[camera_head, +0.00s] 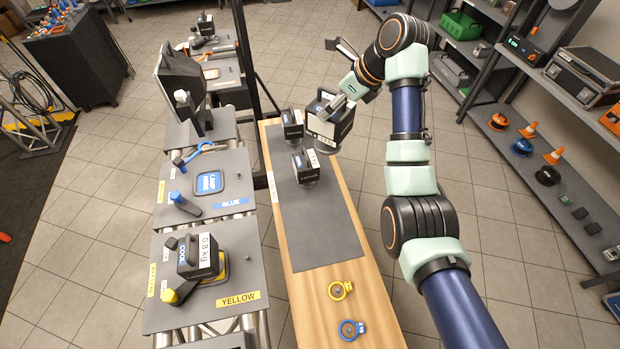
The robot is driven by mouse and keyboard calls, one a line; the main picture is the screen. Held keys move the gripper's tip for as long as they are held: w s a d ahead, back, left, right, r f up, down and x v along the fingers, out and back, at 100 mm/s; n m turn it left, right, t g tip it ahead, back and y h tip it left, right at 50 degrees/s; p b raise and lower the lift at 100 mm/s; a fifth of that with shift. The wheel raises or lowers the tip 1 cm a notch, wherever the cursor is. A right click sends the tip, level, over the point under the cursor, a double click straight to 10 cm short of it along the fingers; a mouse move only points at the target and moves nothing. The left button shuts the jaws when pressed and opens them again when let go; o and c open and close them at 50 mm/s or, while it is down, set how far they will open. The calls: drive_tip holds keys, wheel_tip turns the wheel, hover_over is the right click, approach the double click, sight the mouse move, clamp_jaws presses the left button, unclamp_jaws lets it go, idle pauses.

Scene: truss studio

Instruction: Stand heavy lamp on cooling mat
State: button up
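The cooling mat (328,235) is a long dark grey sheet on a wooden bench. Two black box-shaped lamps, a far one (291,124) and a nearer one (305,168), stand on its far part. My gripper (336,107) is at a third black lamp (325,127) with a white label, by the mat's far right edge. It appears shut on this lamp's top, though the fingers are partly hidden. I cannot tell whether this lamp touches the bench. Its label is too small to read. A lamp marked 0.8 kg (205,258) stands at the yellow station.
The blue station's lamp pad (209,183) is empty, with a blue clamp (200,153) behind it. A yellow ring (340,290) and a blue ring (350,330) lie on the bench's near end. The mat's near half is clear. Shelves (545,165) stand at the right.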

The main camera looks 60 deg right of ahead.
drive_tip(key=s+a+f+b, duration=0.1)
drive_tip(key=s+a+f, duration=0.1)
drive_tip(key=a+f, duration=0.4)
drive_tip(key=s+a+f, duration=0.1)
drive_tip(key=a+f, duration=0.2)
drive_tip(key=f, duration=0.6)
wheel_tip(320, 180, down, 20)
drive_tip(key=b, duration=0.4)
drive_tip(key=shift+s+a+b, duration=0.2)
drive_tip(key=shift+a+b, duration=0.1)
drive_tip(key=shift+f, duration=0.15)
drive_tip(key=o, duration=1.4)
drive_tip(key=shift+f, duration=0.2)
drive_tip(key=shift+o, duration=0.5)
